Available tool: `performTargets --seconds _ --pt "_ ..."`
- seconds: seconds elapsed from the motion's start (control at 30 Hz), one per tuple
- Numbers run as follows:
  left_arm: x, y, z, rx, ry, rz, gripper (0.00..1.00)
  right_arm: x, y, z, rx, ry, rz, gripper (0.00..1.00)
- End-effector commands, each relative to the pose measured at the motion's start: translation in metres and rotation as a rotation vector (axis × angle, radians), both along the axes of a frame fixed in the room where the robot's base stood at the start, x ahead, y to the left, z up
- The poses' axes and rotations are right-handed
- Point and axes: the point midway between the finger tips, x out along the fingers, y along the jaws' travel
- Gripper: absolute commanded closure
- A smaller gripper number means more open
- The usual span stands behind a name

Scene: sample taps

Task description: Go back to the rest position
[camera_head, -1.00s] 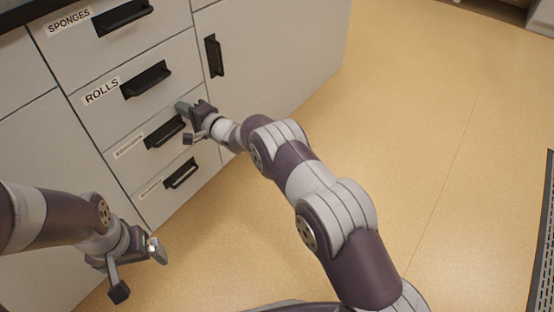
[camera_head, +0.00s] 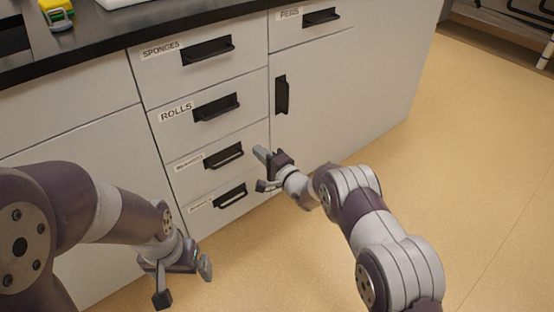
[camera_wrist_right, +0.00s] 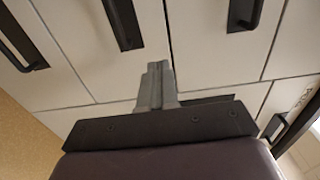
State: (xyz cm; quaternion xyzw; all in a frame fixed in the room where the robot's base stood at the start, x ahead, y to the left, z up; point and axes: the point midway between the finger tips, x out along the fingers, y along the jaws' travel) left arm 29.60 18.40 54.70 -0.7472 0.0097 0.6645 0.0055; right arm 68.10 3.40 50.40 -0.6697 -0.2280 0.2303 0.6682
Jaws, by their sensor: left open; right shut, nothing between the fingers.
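My left gripper (camera_head: 190,268) is low at the left in the head view, in front of the cabinet, empty and open. My right gripper (camera_head: 262,160) is in front of the cabinet beside the lower drawers, to the right of their handles. In the right wrist view its fingers (camera_wrist_right: 156,85) are together with nothing between them, and cabinet fronts lie beyond. Both grippers appear apart from the handles.
The cabinet (camera_head: 340,105) has a column of closed drawers, with labels including SPONGES and ROLLS, and a closed door with an upright handle (camera_head: 282,95). A yellow-green object (camera_head: 58,14) stands on the black countertop (camera_head: 100,38). The floor (camera_head: 470,150) at right is clear.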

Motion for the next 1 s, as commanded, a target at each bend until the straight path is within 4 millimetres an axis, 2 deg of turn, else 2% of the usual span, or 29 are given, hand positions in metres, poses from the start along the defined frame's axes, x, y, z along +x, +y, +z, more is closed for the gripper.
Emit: performTargets --seconds 0.03,0.23,0.5,0.57,0.67,0.7,0.77,0.8,0.87,0.9,1.0 --pt "0.0 0.0 0.012 0.0 0.0 0.0 0.01 -0.008 -0.007 0.007 0.0 0.004 -0.002 1.0" --pt "0.0 0.0 0.026 0.0 0.0 0.0 0.01 -0.036 -0.029 0.003 0.0 0.002 0.0 1.0" --pt "0.0 0.0 0.027 0.0 0.0 0.0 0.01 -0.044 -0.035 -0.001 -0.032 -0.02 -0.001 1.0" --pt "0.0 0.0 0.027 0.0 0.0 0.0 0.01 -0.043 -0.037 -0.012 -0.136 -0.036 -0.01 1.0" --pt "0.0 0.0 0.027 0.0 0.0 0.0 0.01 -0.055 -0.056 -0.066 -0.458 0.035 -0.031 1.0" --pt "0.0 0.0 0.027 0.0 0.0 0.0 0.01 -0.068 -0.07 -0.089 -0.631 0.094 -0.018 1.0" --pt "0.0 0.0 0.03 0.0 0.0 0.0 0.01 -0.098 -0.101 -0.104 -0.937 0.201 0.049 1.0" --pt "0.0 0.0 0.033 0.0 0.001 0.0 0.01 -0.123 -0.123 -0.1 -1.112 0.276 0.123 1.0" --pt "0.0 0.0 0.036 0.0 0.0 0.0 0.01 -0.166 -0.151 -0.085 -1.304 0.38 0.26 1.0" --pt "0.0 0.0 0.038 0.0 0.0 0.0 0.01 -0.195 -0.165 -0.071 -1.386 0.439 0.353 1.0" --pt "0.0 0.0 0.043 0.0 0.0 0.0 0.01 -0.262 -0.189 -0.032 -1.492 0.549 0.562 1.0"
